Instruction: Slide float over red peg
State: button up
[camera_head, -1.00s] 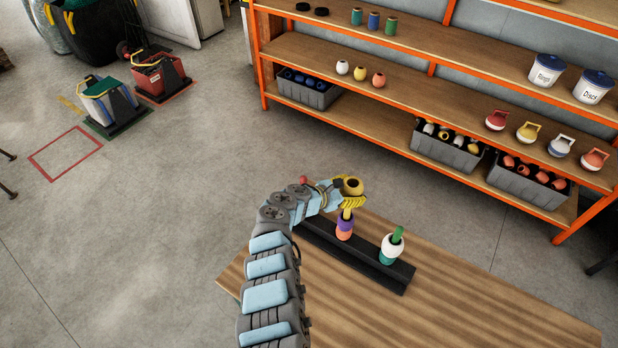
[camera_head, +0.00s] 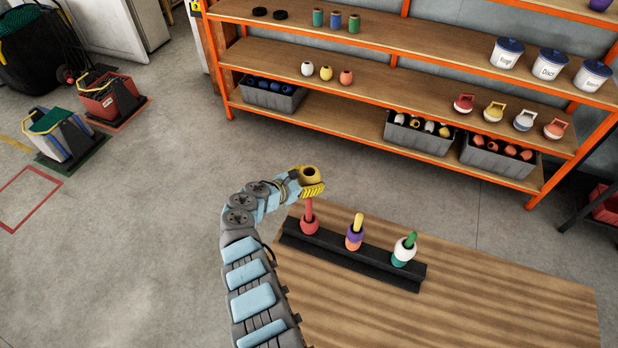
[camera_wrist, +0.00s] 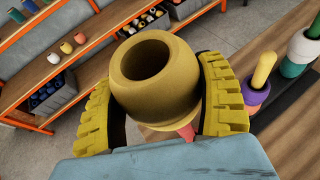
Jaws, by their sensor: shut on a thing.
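My gripper (camera_head: 311,186) is shut on a yellow float (camera_head: 310,173), holding it above the left end of the black peg rack (camera_head: 352,262). The wrist view shows the float (camera_wrist: 155,75) between the ribbed yellow fingers, its hole facing up towards the camera. The red peg (camera_head: 309,210) stands below the float in the head view, with a red float (camera_head: 309,227) around its base. In the wrist view a bit of red (camera_wrist: 187,133) shows just under the held float. The peg's top is hidden, so I cannot tell whether it is inside the hole.
The yellow peg (camera_head: 358,220) bears purple and orange floats. The green peg (camera_head: 411,238) bears white and teal ones. The rack stands on a wooden table (camera_head: 500,300), bare to the right. Behind is an orange-framed shelf (camera_head: 370,95) with floats, bins and buckets.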

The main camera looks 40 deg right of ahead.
aim_at(306, 200)
jog(key=shift+w, duration=0.15)
jog(key=shift+f+b, duration=5.2)
jog(key=shift+f, duration=0.3)
jog(key=o, duration=1.2)
jog(key=shift+o, duration=0.2)
jog(key=shift+a, duration=0.15)
jog(key=v, duration=1.1)
jog(key=shift+a+r, duration=0.2)
jog(key=shift+a, duration=0.15)
